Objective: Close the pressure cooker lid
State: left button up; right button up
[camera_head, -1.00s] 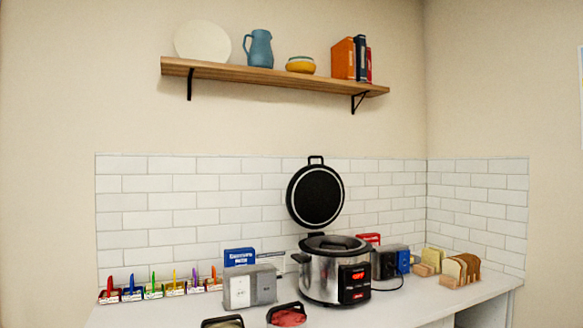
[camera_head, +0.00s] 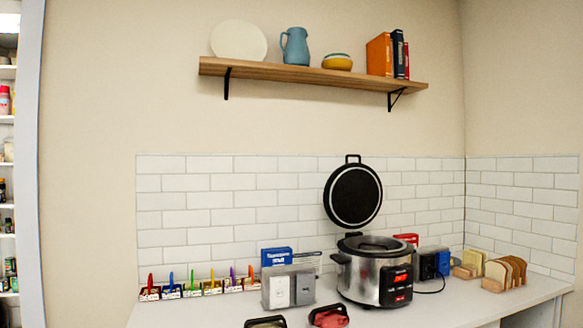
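The pressure cooker (camera_head: 362,277) stands on the counter right of centre, with a silver body, black trim and a lit red display on a dark front panel. Its lid (camera_head: 353,196) is open, standing upright behind the pot with its round dark inner face toward me. A dark rim with a dark cover-like piece (camera_head: 369,244) shows on top of the pot. Neither of my grippers is in view.
The counter (camera_head: 440,306) holds a grey box (camera_head: 288,288), a blue box (camera_head: 276,257), small colourful holders (camera_head: 199,287), a dark-blue appliance (camera_head: 431,263) and bread slices (camera_head: 504,272). Two black-rimmed containers (camera_head: 328,317) sit at the front. A wall shelf (camera_head: 310,76) hangs above.

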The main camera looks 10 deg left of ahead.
aim_at(352, 194)
jog(key=u, duration=0.05)
jog(key=i, duration=1.55)
